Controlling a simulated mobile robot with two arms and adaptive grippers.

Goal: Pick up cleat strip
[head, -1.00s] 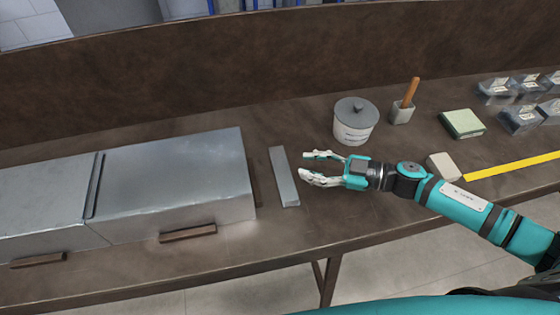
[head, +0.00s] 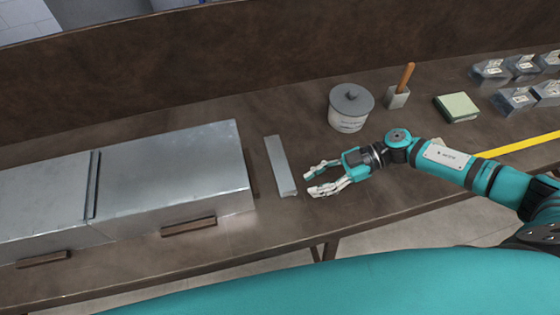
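The cleat strip (head: 280,166) is a narrow grey metal strip lying on the brown bench, just right of the large metal duct (head: 175,172). My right gripper (head: 308,182) is open and empty, with its fingers pointing left toward the strip's near end. A small gap shows between the fingertips and the strip. My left gripper is not in the head view.
The duct sections rest on wooden blocks (head: 188,227). Behind my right gripper stand a lidded grey pot (head: 349,108) and a holder with a wooden-handled tool (head: 400,90). A green pad (head: 456,107), a yellow strip (head: 520,146) and several metal pieces (head: 515,100) lie to the right.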

